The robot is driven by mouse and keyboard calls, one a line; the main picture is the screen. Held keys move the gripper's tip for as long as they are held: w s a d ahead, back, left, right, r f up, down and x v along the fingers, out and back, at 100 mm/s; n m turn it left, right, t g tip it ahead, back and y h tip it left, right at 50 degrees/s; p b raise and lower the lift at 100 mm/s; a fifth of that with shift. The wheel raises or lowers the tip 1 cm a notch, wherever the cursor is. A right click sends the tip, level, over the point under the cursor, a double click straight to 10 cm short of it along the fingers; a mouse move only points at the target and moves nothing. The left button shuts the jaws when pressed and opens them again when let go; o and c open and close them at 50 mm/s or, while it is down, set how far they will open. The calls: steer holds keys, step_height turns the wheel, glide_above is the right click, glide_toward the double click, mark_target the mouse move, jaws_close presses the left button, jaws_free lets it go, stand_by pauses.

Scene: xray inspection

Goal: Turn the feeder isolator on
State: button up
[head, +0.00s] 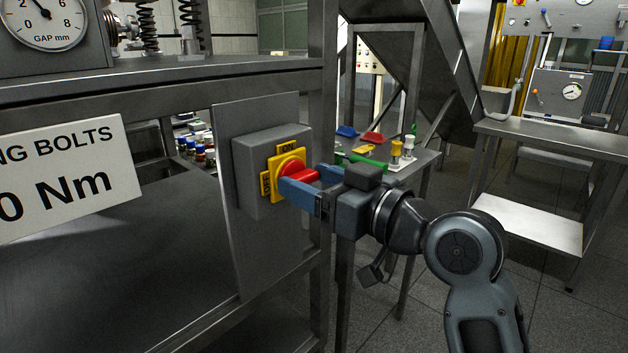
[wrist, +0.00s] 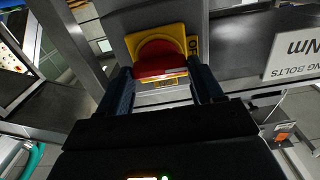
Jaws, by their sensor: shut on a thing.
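The feeder isolator (head: 252,180) is a grey box on a grey upright panel in the head view. Its yellow plate (head: 271,190) reads ON at the top and OFF at the left side. The red rotary handle (head: 293,168) sits on this plate. My gripper (head: 303,179) is at the handle, with its blue fingers on either side of the handle and shut on it. In the wrist view the red handle (wrist: 160,62) lies between my gripper's fingers (wrist: 162,80). The near finger partly hides the handle in the head view, so its exact angle is hard to tell.
A metal frame post (head: 323,120) stands just behind and right of the isolator. A sign (head: 65,175) and gauge (head: 42,22) are at the left. A bench (head: 425,158) with coloured parts is behind my gripper. Open floor shows at the lower right.

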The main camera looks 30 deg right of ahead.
steer(key=m+p, duration=0.4)
steer(key=m, duration=0.1)
steer(key=shift+d+r, duration=0.1)
steer(key=shift+r, duration=0.05)
steer(key=m+p, duration=0.4)
steer(key=shift+m, duration=0.4)
steer(key=m+p, duration=0.4)
steer(key=m, duration=0.1)
steer(key=shift+d, duration=0.1)
steer(key=shift+f+m+p, duration=0.3)
steer(key=shift+m+p, duration=0.75)
steer(key=shift+m, duration=0.25)
steer(key=shift+f, duration=0.1)
steer(key=o, duration=1.1)
steer(key=shift+c, duration=0.2)
